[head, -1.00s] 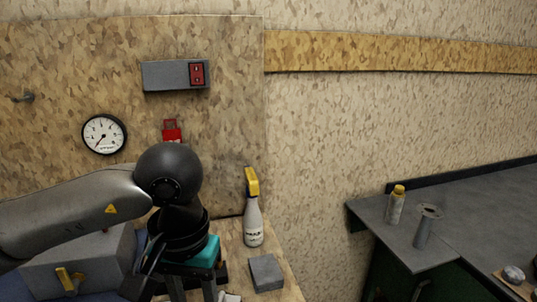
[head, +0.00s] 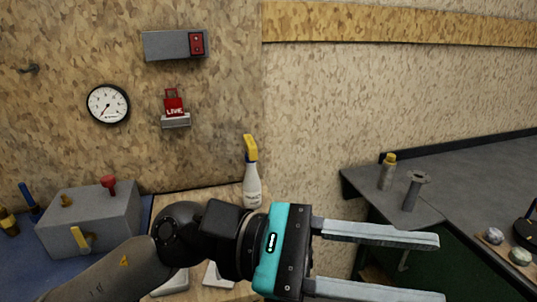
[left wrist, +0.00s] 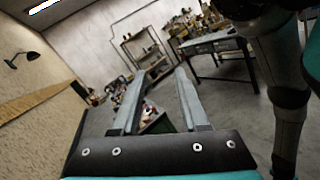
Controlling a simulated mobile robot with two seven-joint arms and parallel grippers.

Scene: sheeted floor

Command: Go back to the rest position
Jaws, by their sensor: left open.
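My left gripper (head: 440,268) reaches in from the lower left in the head view, past the wooden bench top, with its two long grey fingers pointing right. The fingers are apart and nothing is between them. In the left wrist view the same open fingers (left wrist: 157,84) point out into the room. My right gripper does not show in the head view.
A spray bottle (head: 252,175) stands on the wooden bench behind my left wrist. A grey box (head: 92,220) with a red knob stands at the left. A dark counter (head: 460,190) at the right carries a small yellow-capped bottle (head: 387,171) and a grey flanged post (head: 413,190).

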